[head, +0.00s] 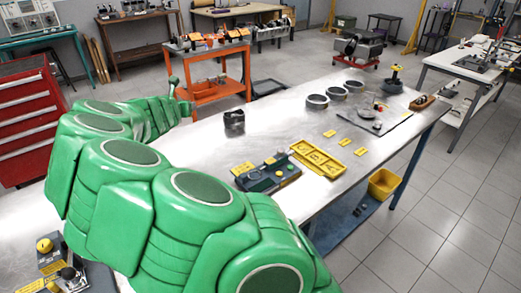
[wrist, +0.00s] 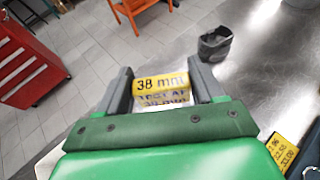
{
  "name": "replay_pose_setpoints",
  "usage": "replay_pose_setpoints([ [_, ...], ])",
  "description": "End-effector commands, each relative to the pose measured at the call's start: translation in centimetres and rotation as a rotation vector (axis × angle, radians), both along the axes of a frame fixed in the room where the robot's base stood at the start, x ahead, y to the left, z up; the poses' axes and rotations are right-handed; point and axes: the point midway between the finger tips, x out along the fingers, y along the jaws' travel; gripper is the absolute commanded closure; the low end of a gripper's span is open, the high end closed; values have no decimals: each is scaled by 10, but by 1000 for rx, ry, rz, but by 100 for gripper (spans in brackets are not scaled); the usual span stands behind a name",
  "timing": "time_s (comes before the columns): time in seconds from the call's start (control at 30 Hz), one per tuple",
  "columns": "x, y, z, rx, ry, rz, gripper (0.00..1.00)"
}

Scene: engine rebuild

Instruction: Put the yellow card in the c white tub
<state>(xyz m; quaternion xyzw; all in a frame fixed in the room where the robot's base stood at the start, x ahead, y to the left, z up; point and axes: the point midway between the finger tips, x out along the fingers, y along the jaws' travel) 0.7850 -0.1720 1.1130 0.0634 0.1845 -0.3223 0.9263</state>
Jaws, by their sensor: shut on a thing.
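My gripper (wrist: 160,76) is shut on a yellow card (wrist: 160,87) with black print reading "38 mm". The card spans between the two grey fingers in the wrist view; a paler printed part shows just below it. In the head view my green arm hides the held card, and the fingers cannot be made out clearly.
A dark cup (head: 234,122) stands on the table and shows in the wrist view (wrist: 215,43). A yellow tray (head: 318,171), several loose yellow cards and a grey-green device (head: 270,180) lie nearer. A dark mat (head: 385,122) with parts lies right of the tubs. The table's middle is clear.

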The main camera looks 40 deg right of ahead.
Motion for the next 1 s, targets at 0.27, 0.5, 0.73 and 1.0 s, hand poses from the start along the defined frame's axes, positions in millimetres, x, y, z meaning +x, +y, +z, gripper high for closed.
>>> replay_pose_setpoints([
  [0.27, -81, -33, -25, 1, 4, -335, 62],
  [0.5, -170, -52, -39, 1, 2, -632, 62],
  [0.73, -239, -57, -42, 0, 1, -838, 62],
  [1.0, -260, -60, -44, -1, -1, -912, 62],
])
